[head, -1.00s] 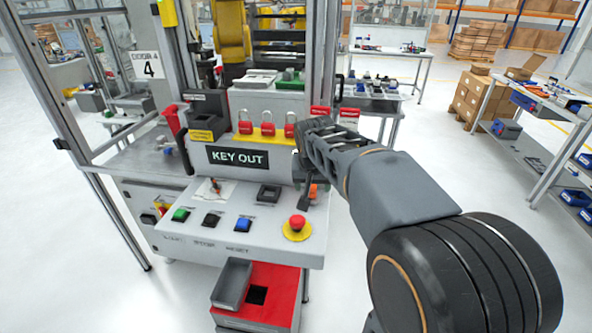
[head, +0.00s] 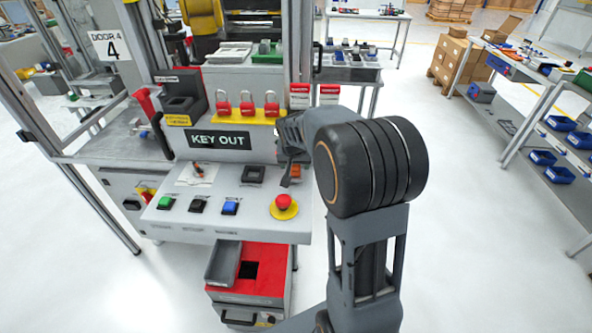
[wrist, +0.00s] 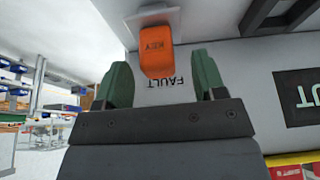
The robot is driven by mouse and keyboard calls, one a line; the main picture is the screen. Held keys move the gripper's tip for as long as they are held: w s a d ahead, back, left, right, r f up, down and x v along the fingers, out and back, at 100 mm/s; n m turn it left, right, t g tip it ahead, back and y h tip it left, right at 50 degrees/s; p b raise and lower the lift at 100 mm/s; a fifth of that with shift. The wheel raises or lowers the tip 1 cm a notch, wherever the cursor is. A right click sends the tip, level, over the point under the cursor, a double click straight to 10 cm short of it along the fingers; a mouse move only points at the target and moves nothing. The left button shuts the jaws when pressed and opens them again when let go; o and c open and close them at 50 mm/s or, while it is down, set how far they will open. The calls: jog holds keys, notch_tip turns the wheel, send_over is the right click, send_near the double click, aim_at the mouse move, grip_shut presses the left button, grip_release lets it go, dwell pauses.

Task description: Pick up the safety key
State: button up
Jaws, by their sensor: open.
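The safety key is an orange tag marked KEY (wrist: 155,50), hanging from a pale mount on the panel. In the wrist view it is just beyond and between the two green fingertips of my gripper (wrist: 162,84), with visible gaps at both sides. My gripper is open and empty. In the head view a small orange patch of the key (head: 296,170) shows at the console's right end, beside my dark gripper (head: 287,178), which partly hides that corner. The printed word FAULT (wrist: 166,82) is on the panel behind the key.
The KEY OUT display (head: 218,141) is left of my gripper. Red padlocks (head: 246,104) hang above it. A red emergency stop (head: 283,203) on a yellow base sits just below my gripper.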

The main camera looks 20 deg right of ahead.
jog(key=shift+x, duration=1.45)
jog(key=shift+d, duration=0.1)
jog(key=c, duration=0.6)
jog(key=shift+r, duration=0.1)
jog(key=shift+c, duration=0.2)
